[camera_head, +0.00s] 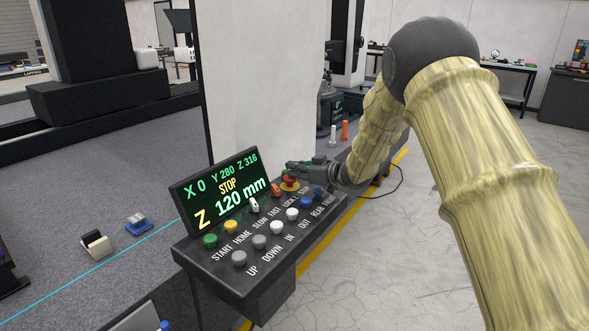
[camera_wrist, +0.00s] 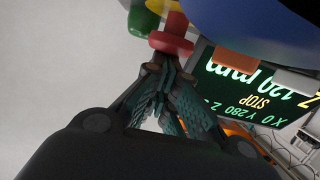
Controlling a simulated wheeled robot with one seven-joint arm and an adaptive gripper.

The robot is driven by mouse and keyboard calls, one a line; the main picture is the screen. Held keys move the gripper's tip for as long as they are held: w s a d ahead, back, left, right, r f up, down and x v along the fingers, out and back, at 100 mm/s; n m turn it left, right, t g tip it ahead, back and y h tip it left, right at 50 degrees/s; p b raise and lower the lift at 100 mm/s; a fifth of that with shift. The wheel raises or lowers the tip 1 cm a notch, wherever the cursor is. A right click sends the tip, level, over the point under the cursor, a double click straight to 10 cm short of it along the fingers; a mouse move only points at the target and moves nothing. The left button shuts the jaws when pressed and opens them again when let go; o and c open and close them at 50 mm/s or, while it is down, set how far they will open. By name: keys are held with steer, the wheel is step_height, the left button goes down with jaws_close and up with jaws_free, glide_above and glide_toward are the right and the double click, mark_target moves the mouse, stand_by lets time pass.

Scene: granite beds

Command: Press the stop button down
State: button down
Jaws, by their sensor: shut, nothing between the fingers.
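In the wrist view the red button (camera_wrist: 171,41) appears right beyond the tips of my closed fingers (camera_wrist: 160,68). Nothing is held. Whether the tips touch the button, I cannot tell. The panel's display (camera_head: 222,193) reads STOP and Z 120 mm.
Close by on the panel are an orange switch (camera_head: 276,190), a blue button (camera_head: 306,202), a white knob (camera_head: 253,205), a green button (camera_head: 210,240) and several more buttons. A tall pale panel (camera_head: 265,80) stands behind. The grey granite bed (camera_head: 90,200) lies to the left.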

steer(key=shift+s+f, duration=0.2)
steer(key=shift+f, duration=0.35)
step_height(320, 180, up, 5)
steer(key=p, duration=0.4)
steer(key=shift+w+d+r, duration=0.1)
steer(key=shift+w+r, duration=0.05)
steer(key=shift+r, duration=0.05)
steer(key=b+v, duration=0.1)
steer(key=v, duration=0.7)
steer(key=shift+d+f, duration=0.1)
steer(key=shift+d, duration=0.05)
steer(key=shift+s+d, duration=0.5)
steer(key=shift+d, duration=0.15)
